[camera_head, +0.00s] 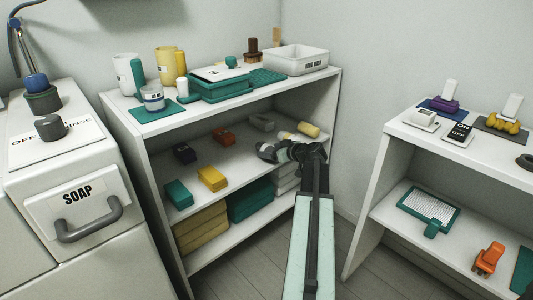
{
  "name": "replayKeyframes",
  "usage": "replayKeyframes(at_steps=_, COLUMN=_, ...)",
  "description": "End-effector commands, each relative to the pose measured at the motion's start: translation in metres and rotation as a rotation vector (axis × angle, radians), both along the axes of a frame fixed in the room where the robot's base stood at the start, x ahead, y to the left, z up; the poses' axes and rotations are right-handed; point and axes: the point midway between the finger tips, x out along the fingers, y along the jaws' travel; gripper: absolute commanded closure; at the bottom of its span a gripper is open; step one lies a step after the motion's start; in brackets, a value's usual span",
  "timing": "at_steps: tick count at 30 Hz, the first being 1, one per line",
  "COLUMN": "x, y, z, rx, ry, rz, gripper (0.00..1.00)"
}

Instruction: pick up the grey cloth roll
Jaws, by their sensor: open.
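A grey roll (262,122), which looks like the grey cloth roll, lies at the back of the middle shelf (235,158) of the white shelf unit. My gripper (266,150) is open at the right part of this shelf, in front of the grey roll in the picture. It appears apart from the roll. My arm comes up from the bottom right and hides part of the shelf's right end. The fingertips are small and dark, so what lies directly behind them is unclear.
A yellow roll (309,129) lies right of the grey roll. A brown-orange block (223,137), a dark block (184,153), a yellow block (212,178) and a teal block (179,194) lie to the left. The top board (305,77) overhangs the shelf.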

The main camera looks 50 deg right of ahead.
Motion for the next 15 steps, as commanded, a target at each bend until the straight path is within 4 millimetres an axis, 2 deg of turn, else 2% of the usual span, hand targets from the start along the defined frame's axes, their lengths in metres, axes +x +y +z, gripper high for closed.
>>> replayKeyframes(at_steps=3, x=0.021, y=-0.004, z=-0.014, rx=-0.001, ry=0.0, rz=0.003, gripper=0.24)
replayKeyframes(at_steps=6, x=0.035, y=-0.005, z=-0.019, rx=-0.001, ry=0.001, rz=0.0, gripper=0.24)
replayKeyframes(at_steps=13, x=0.038, y=-0.004, z=-0.017, rx=0.0, ry=0.001, rz=-0.001, gripper=0.24)
replayKeyframes(at_steps=14, x=0.038, y=-0.004, z=-0.017, rx=0.0, ry=0.001, rz=-0.001, gripper=0.29)
replayKeyframes(at_steps=15, x=0.037, y=-0.005, z=-0.017, rx=-0.001, ry=0.001, rz=-0.002, gripper=0.4)
